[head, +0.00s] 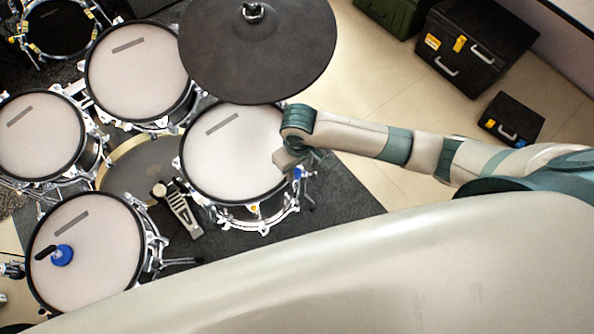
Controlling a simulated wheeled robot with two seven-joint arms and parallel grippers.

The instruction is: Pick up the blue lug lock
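A small blue piece (298,173), which looks like the blue lug lock, sits at the right edge of the middle drum (230,160), by the metal rim hardware. My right arm comes in from the right, and my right gripper (300,163) points down right beside the blue piece. The gripper's fingers are small and partly hidden, so I cannot tell whether they are open or touch the blue piece. My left gripper is out of view. A round blue object with a black part (62,255) lies on the lower left drum (95,265).
A large dark cymbal (258,55) hangs over the back of the middle drum. More drums (135,72) stand to the left, with a pedal (180,209) between them. Black cases (475,50) stand at the back right.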

